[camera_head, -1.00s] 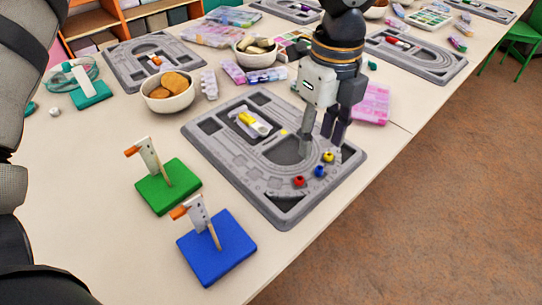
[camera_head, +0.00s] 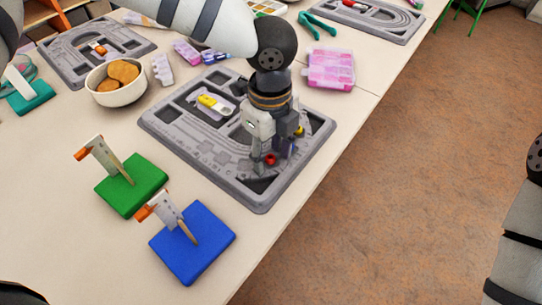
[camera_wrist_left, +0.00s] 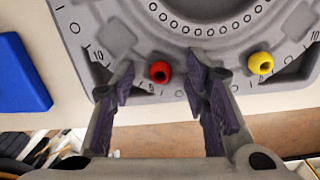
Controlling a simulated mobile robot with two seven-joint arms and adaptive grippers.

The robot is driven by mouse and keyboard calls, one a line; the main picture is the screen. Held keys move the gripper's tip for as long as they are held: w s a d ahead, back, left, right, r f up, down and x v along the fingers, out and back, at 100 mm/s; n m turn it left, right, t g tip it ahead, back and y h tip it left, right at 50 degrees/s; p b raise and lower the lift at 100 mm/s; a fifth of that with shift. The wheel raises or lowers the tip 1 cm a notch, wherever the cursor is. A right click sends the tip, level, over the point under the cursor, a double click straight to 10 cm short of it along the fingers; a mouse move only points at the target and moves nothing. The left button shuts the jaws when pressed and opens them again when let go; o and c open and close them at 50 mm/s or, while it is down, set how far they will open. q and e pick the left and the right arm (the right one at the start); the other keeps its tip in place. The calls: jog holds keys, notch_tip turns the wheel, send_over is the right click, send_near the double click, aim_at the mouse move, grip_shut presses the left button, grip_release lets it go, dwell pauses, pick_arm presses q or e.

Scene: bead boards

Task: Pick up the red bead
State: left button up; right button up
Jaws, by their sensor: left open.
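The red bead (camera_head: 270,159) rests on the grey bead board (camera_head: 178,141), near its front right edge. My left gripper (camera_head: 272,162) is open and points down over that part of the board. In the left wrist view the red bead (camera_wrist_left: 159,71) sits between the tips of the open fingers (camera_wrist_left: 161,76), with a gap on both sides. The blue bead seen earlier is hidden now, apparently by the gripper. Only part of my right arm shows at the right edge; its gripper is out of view.
A yellow bead (camera_wrist_left: 260,63) sits to the right of the fingers in the left wrist view. A yellow-handled tool (camera_head: 214,104) lies in a board compartment. Green (camera_head: 148,188) and blue (camera_head: 205,255) blocks with upright tags stand left of the board. The table edge is close on the right.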

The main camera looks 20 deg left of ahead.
pick_arm(q)
jog(key=c, duration=0.9)
jog(key=shift+o, duration=0.2)
jog(key=shift+r, duration=0.15)
